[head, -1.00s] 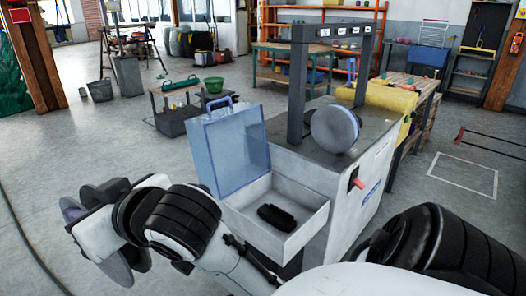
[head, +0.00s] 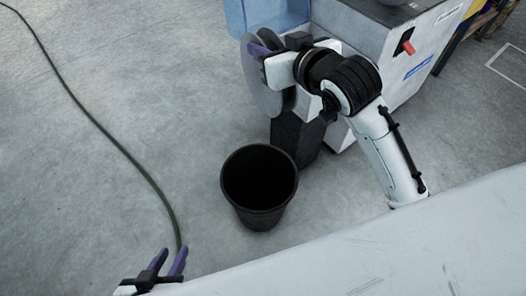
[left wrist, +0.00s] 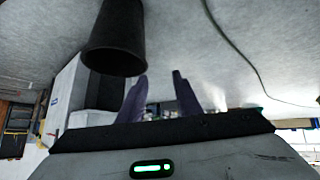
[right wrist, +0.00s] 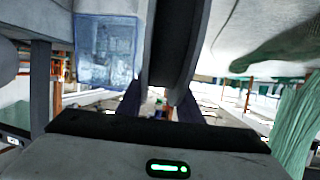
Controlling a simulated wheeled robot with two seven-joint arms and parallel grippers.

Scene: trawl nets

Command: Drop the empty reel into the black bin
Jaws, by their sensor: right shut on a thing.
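The black bin (head: 262,217) stands upright on the floor, its round mouth open and dark inside. It also shows in the left wrist view (left wrist: 115,45). My right gripper (head: 263,48) is shut on the empty reel (head: 256,88), a spool with grey round flanges. The reel is held in the air, beyond the bin in the head view and not over its mouth. In the right wrist view the reel (right wrist: 180,40) sits between the fingers. My left gripper (head: 167,264) is open and empty, low at the left, apart from the bin.
A pale machine cabinet (head: 375,45) with a red switch (head: 408,47) stands behind my right arm. A dark block (head: 298,138) stands close behind the bin. A green hose (head: 110,138) runs along the floor at left. The floor between hose and bin is clear.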

